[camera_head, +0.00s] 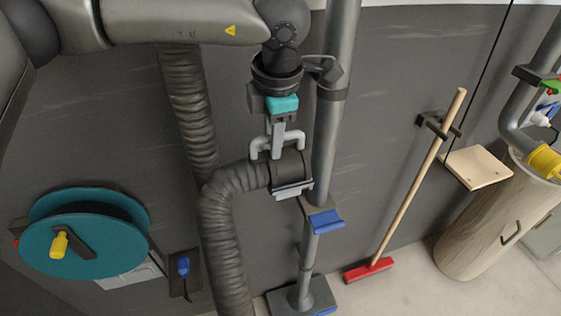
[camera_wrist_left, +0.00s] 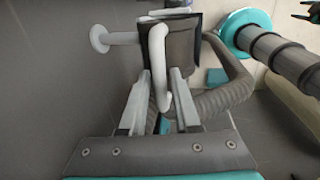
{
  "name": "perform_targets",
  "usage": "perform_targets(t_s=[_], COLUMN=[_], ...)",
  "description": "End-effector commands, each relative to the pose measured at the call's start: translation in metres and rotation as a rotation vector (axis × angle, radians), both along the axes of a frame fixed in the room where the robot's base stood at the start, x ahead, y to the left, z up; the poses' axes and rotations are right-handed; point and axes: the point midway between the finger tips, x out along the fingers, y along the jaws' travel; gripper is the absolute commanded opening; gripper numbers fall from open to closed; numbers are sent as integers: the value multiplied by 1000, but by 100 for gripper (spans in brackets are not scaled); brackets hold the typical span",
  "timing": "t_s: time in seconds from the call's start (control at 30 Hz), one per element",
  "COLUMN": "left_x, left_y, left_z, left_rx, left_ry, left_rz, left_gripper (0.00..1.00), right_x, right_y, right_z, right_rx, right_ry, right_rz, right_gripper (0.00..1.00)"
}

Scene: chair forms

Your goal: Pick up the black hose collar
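The black hose collar (camera_head: 289,168) is the dark cuff at the end of a ribbed hose (camera_head: 226,216), beside the grey pole. A pale grey handle (camera_head: 300,142) curves out of it. In the left wrist view the collar (camera_wrist_left: 183,45) is a dark block, with its handle (camera_wrist_left: 158,62) running down between my fingers. My left gripper (camera_head: 278,150) is over the handle, one finger on each side of it. Whether the fingers press on the handle or stand just clear, I cannot tell. My right gripper is not in view.
The grey pole (camera_head: 335,120) stands close right of the collar, with a blue-edged bracket (camera_head: 325,219) below. A teal reel (camera_head: 82,240) hangs at the lower left. A red broom (camera_head: 369,269), a wooden board (camera_head: 478,167) and a pale bin (camera_head: 488,222) are at the right.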

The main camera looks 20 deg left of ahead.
Motion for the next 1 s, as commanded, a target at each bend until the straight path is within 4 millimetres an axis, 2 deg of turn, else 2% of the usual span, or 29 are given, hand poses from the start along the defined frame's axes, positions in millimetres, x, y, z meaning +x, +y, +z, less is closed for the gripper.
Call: perform_targets(t_s=[0.03,0.27,1.0], left_x=[0,0,0], left_y=[0,0,0], left_z=[0,0,1], left_rx=[0,0,0], left_ry=[0,0,-1], left_rz=[0,0,0], left_gripper=[24,0,0], right_x=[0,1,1], right_y=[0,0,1], right_z=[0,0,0], right_rx=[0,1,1], right_ry=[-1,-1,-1], right_rz=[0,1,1], right_gripper=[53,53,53])
